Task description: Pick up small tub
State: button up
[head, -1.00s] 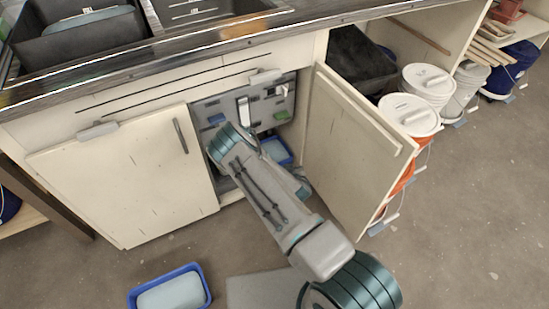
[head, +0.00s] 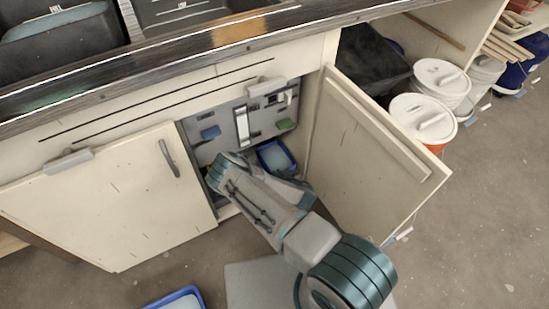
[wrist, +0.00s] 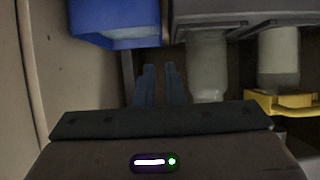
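A small blue tub (head: 275,157) with pale contents is inside the open cabinet, near the right door. A blue tub appears at the top left of the wrist view (wrist: 115,22). A second blue tub (head: 178,301) with pale contents is on the floor, cut off by the bottom edge. I cannot tell which one the task means. My gripper (wrist: 160,68) points into the cabinet with a narrow gap between its fingers and nothing in it. The wrist view shows it below and right of the blue tub, apart from it in the picture. My arm hides the gripper in the head view.
The right cabinet door (head: 370,150) stands open beside my arm; the left door (head: 110,205) is shut. In the wrist view, pale translucent containers (wrist: 208,68) and a yellow part (wrist: 280,103) are close on the right. White-lidded buckets (head: 425,120) stand at the right.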

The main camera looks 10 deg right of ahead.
jog(key=b, duration=0.2)
send_near(264, 162)
jog(key=x, duration=0.3)
jog(key=shift+d+f, duration=0.1)
jog(key=shift+d, duration=0.05)
jog(key=b+x, duration=0.2)
jog(key=x, duration=0.2)
jog(key=shift+w+f, duration=0.15)
jog(key=shift+f, duration=0.05)
jog(key=shift+w+a+b, duration=0.2)
jog(key=shift+w+b, duration=0.1)
grip_shut()
jog(key=shift+r, duration=0.1)
jog(key=shift+r, duration=0.1)
